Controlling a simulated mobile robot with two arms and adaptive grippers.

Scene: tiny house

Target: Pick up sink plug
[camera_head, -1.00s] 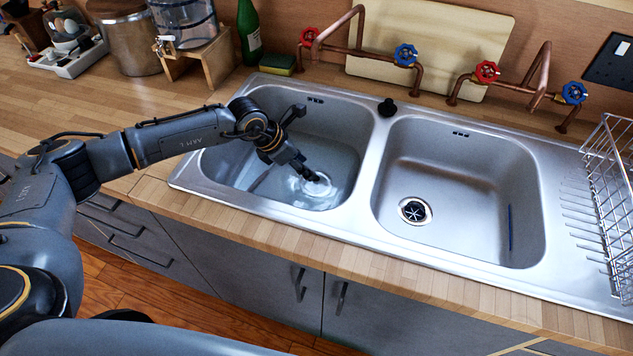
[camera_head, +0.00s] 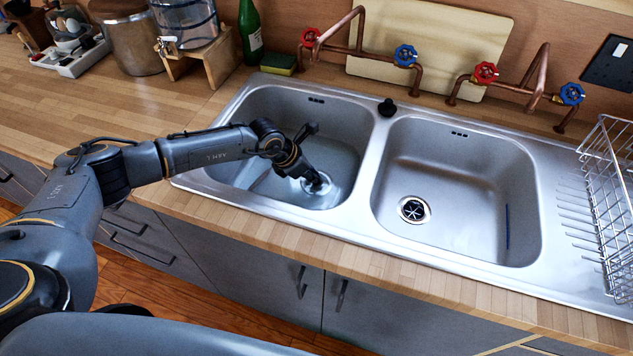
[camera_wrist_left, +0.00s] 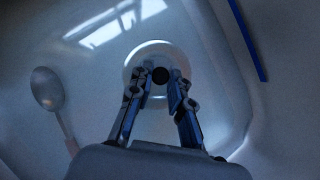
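The sink plug is in the left basin (camera_head: 232,172), over the drain and under water. In the left wrist view the sink plug (camera_wrist_left: 160,106) shows as a pale round disc with a dark round knob (camera_wrist_left: 160,75) at its centre. My left gripper (camera_head: 316,182) reaches down into this basin over the plug. In the left wrist view its two fingers (camera_wrist_left: 162,84) are apart, one on each side of the knob, with a narrow gap visible between them. I cannot tell whether they touch it. In the head view the gripper partly hides the plug. My right gripper is not in view.
The right basin (camera_head: 460,175) has an uncovered drain (camera_head: 413,209). A black knob (camera_head: 387,107) stands on the ledge. Copper taps (camera_head: 416,75) run behind; a wire rack (camera_head: 607,190) stands right.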

